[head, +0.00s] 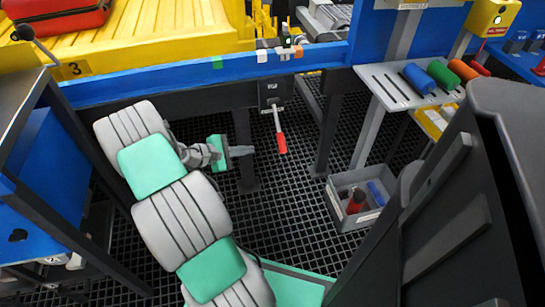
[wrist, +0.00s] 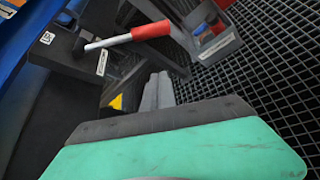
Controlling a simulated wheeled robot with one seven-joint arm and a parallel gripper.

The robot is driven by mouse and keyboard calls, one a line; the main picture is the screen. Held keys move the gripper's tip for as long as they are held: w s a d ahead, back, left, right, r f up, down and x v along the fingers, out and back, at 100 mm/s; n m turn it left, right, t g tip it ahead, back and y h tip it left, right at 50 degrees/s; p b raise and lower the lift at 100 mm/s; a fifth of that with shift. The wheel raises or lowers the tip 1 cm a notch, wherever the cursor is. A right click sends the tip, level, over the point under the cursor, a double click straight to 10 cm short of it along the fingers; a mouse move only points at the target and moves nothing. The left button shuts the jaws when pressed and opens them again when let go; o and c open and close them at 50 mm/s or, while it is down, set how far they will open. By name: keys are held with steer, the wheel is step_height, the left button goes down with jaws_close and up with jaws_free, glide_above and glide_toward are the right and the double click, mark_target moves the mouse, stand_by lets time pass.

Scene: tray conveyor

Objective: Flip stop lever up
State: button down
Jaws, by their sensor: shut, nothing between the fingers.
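The stop lever has a bare metal rod and a red grip (head: 281,143). It hangs down, slightly tilted to the right, from a dark mounting box (head: 272,92) under the blue conveyor rail. In the wrist view the red grip (wrist: 151,30) lies across the upper middle, with the rod running left from it. My gripper (head: 248,151) is to the left of the red grip, with a visible gap in the head view. Its grey fingers (wrist: 158,88) are together and hold nothing. They appear below the lever in the wrist view and do not visibly touch it.
A blue rail (head: 205,75) runs above the lever. Dark posts stand under it. A grey bin (head: 345,217) with red and blue items sits on the grating floor at right. A grey shelf (head: 383,84) with coloured cylinders is above it. A blue cabinet is at left.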

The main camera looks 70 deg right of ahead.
mark_target(279, 129)
steer(key=shift+r, duration=0.1)
steer(key=b+x, duration=0.4)
steer(key=x, duration=0.5)
steer(key=shift+s+a+r, duration=0.25)
steer(key=shift+s+r, duration=0.35)
steer(key=shift+r, duration=0.1)
steer(key=shift+s+a+r, duration=0.2)
steer(key=shift+s+r, duration=0.35)
steer(key=shift+r, duration=0.2)
